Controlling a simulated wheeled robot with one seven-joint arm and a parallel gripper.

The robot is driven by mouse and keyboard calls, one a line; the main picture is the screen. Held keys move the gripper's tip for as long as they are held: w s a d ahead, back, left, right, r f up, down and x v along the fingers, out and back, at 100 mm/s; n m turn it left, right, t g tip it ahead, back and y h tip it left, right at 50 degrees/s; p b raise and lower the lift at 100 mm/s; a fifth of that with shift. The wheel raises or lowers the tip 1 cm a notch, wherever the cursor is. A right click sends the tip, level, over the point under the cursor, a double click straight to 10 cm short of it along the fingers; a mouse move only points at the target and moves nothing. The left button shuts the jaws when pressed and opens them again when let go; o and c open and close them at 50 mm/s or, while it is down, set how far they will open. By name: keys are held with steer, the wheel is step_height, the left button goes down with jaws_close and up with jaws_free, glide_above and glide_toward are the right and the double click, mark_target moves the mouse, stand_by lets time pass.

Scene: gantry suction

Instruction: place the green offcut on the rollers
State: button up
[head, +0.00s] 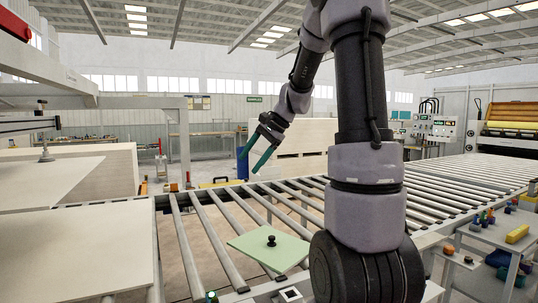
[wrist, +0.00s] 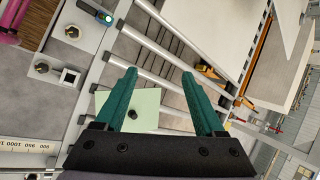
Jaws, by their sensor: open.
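The green offcut (head: 268,252) is a pale green flat panel with a black knob (head: 271,240) standing up from it. It lies on the rollers (head: 203,235) of the conveyor, near its front rail. My gripper (head: 248,165) is in the air above the far part of the rollers, apart from the offcut, with its teal fingers spread and nothing between them. In the wrist view the offcut (wrist: 149,101) shows below and beyond the fingers (wrist: 158,74), partly hidden by the left one. Its knob (wrist: 134,114) shows between the fingers.
Large pale boards (head: 75,252) lie at the left of the rollers. A stack of boards (head: 300,140) stands behind the conveyor. A side shelf (head: 490,238) at the right holds several small coloured items and a yellow block (head: 517,233). The rollers left of the offcut are bare.

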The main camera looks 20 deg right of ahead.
steer(key=s+a+r+n+t+h, duration=0.1)
steer(key=s+n, duration=0.3)
steer(key=s, duration=0.7)
steer(key=s+a+r+n+t+h, duration=0.2)
steer(key=s+a+r+n+h, duration=0.1)
steer(key=s, duration=0.9)
steer(key=shift+r+n, duration=0.55)
steer(key=shift+n, duration=0.05)
